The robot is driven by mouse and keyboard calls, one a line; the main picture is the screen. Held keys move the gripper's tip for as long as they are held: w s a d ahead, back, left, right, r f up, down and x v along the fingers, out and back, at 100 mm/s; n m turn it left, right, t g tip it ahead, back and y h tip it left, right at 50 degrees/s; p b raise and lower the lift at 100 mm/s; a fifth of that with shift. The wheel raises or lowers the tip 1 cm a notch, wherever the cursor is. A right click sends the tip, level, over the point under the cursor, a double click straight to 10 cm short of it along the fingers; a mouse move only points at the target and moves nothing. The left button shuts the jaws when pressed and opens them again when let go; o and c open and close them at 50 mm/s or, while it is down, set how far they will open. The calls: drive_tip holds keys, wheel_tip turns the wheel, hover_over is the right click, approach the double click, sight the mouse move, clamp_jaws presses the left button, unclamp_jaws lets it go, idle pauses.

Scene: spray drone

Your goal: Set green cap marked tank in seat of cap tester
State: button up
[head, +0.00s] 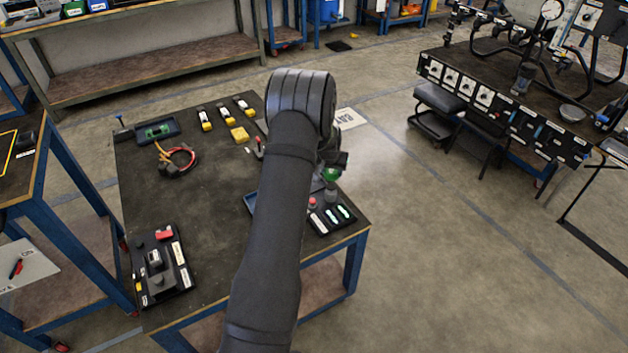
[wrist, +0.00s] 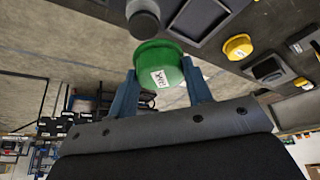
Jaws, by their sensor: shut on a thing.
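A round green cap (wrist: 158,68) with a white label sits between the two blue fingers of my gripper (wrist: 161,86) in the wrist view. The label's lettering is too small to read surely. In the head view the green cap (head: 332,174) shows below my wrist, partly hidden by my arm. A grey round post (wrist: 143,18) is close to the cap in the wrist view; whether they touch I cannot tell. In the head view a grey post (head: 331,192) stands on a black unit (head: 322,226) with a red knob and green lit strips, which looks like the cap tester.
A blue-edged tray (head: 249,203) lies beside this unit, partly behind my arm. Another black unit with a red block (head: 164,234) is at the table's front left. The table's middle left is clear.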

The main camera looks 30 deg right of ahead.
drive_tip(key=w+a+f, duration=0.1)
drive_tip(key=w, duration=0.1)
drive_tip(key=w+a+f, duration=0.1)
drive_tip(key=w+f, duration=0.1)
drive_tip(key=w+a+f, duration=0.1)
drive_tip(key=w, duration=0.1)
drive_tip(key=shift+w+f, duration=0.15)
drive_tip(key=shift+w, duration=0.2)
drive_tip(key=shift+w+f, duration=0.1)
drive_tip(key=shift+f, duration=1.95)
drive_tip(key=shift+f, duration=0.15)
drive_tip(key=o, duration=1)
drive_tip(key=v, duration=1.2)
